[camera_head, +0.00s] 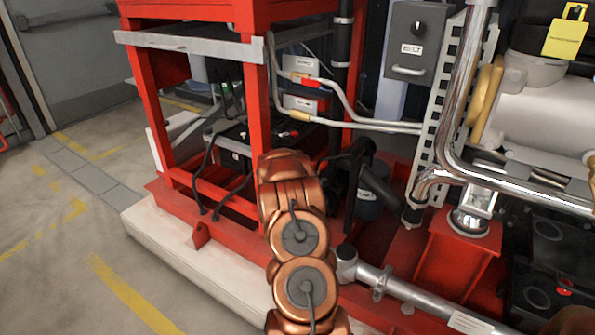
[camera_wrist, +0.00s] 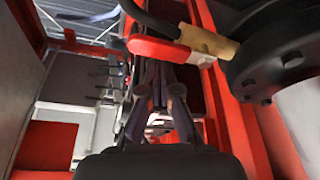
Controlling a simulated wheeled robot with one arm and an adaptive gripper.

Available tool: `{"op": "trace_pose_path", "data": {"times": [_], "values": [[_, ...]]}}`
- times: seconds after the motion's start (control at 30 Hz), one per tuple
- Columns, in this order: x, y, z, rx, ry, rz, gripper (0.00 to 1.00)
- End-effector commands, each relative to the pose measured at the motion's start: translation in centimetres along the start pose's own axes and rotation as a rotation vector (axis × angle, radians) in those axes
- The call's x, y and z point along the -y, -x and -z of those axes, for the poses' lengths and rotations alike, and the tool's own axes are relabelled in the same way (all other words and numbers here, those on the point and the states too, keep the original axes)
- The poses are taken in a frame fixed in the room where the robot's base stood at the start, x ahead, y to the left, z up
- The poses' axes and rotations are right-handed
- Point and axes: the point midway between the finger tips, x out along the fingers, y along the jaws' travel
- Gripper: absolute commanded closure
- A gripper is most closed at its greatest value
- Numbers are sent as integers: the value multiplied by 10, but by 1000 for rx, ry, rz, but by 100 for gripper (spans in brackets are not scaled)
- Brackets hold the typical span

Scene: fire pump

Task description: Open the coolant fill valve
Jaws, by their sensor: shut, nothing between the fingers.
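In the wrist view a valve with a red lever (camera_wrist: 160,50) and a brass body (camera_wrist: 207,40) lies across the top, joined to a dark pipe. The lever lies roughly along the pipe. My gripper (camera_wrist: 160,92) is below the lever in that picture, its two dark fingers close together with nothing between them. I cannot tell whether they touch the lever. In the head view a red lever (camera_head: 311,83) sits on the upper silver pipe, and a brass fitting (camera_head: 299,116) on the lower pipe. My copper arm reaches up to the red frame; my gripper is not clearly seen there.
A grey control box (camera_head: 407,62) with a black knob is at upper right. A thick silver pipe (camera_head: 520,181) runs across the right. In the wrist view a bolted black flange (camera_wrist: 275,60) is close on the right. Open floor lies left.

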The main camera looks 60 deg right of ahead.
Motion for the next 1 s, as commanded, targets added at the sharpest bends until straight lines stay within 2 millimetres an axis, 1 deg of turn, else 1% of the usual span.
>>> {"op": "trace_pose_path", "data": {"times": [0.03, 0.1, 0.67, 0.77, 0.87, 1.0], "values": [[1, -1, -6, 8, -2, 3, 100], [1, -1, -7, 11, -3, 3, 100], [2, -1, -11, 18, -5, 5, 100], [2, 4, -11, 18, -4, 6, 100], [2, 13, -9, 17, -4, 5, 100], [3, 32, -2, 8, 0, 7, 100]]}}
